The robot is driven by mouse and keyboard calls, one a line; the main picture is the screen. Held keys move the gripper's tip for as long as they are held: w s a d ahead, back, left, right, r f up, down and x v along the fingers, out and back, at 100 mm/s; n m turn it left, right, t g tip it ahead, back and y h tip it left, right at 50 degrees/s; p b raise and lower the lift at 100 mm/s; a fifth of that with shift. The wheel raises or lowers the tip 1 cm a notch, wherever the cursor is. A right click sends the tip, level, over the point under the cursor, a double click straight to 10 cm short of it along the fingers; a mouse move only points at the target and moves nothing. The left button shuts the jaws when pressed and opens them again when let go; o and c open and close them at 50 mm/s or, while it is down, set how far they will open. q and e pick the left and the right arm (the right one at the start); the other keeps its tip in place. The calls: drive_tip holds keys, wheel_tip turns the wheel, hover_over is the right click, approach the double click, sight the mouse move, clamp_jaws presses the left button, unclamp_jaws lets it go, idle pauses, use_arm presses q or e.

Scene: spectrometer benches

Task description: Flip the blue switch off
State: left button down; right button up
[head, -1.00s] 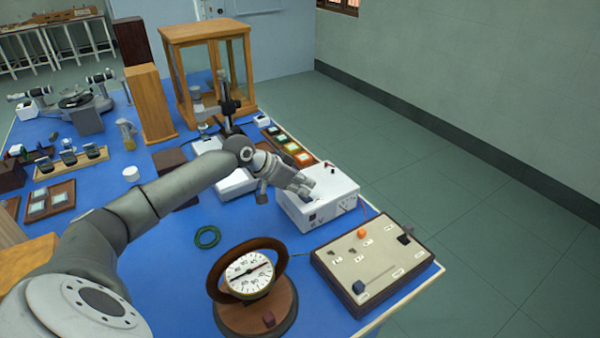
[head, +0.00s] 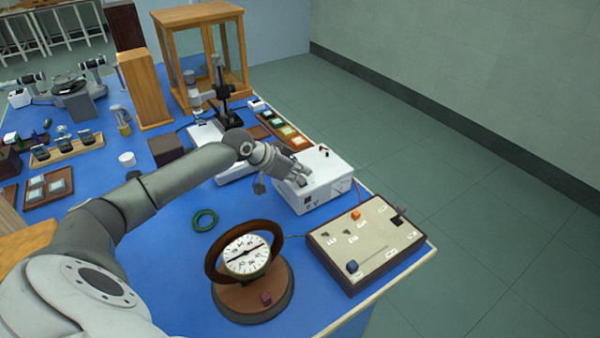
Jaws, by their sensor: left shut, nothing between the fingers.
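A white power box (head: 325,184) stands near the right edge of the blue bench, with a small dark switch-like part (head: 308,199) on its front face; its colour is too small to tell surely. My left gripper (head: 302,179) is shut and empty, with its fingertips over the front left part of the box top. I cannot tell whether it touches the box. A control board (head: 372,248) in front of the box carries a blue knob-like part (head: 352,266), an orange knob (head: 356,214) and a black part (head: 398,219). My right gripper is not in view.
A round compass-like dial (head: 246,255) on a wooden base stands left of the board. A green ring (head: 205,220) lies behind it. A microscope-like stand (head: 220,92) and a glass-sided wooden case (head: 206,50) stand farther back. The bench around the ring is clear.

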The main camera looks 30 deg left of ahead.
use_arm(q)
drive_tip(key=shift+w+a+f, duration=0.1)
drive_tip(key=shift+w+a, duration=0.05)
drive_tip(key=shift+a, duration=0.3)
drive_tip(key=shift+w+a+f, duration=0.1)
drive_tip(key=shift+w+a, duration=0.05)
drive_tip(key=shift+a, duration=0.25)
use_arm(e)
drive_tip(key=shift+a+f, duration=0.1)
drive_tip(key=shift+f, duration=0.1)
use_arm(q)
drive_tip(key=shift+r, duration=0.15)
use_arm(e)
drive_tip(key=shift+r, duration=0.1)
use_arm(q)
drive_tip(key=shift+w+r+p, duration=0.1)
drive_tip(key=shift+r+p, duration=0.45)
wheel_tip(320, 180, up, 3)
drive_tip(key=p, duration=0.3)
drive_tip(key=shift+s+a+r, duration=0.2)
drive_tip(key=shift+r, duration=0.1)
drive_tip(key=b+v, duration=0.2)
drive_tip(key=v, duration=0.7)
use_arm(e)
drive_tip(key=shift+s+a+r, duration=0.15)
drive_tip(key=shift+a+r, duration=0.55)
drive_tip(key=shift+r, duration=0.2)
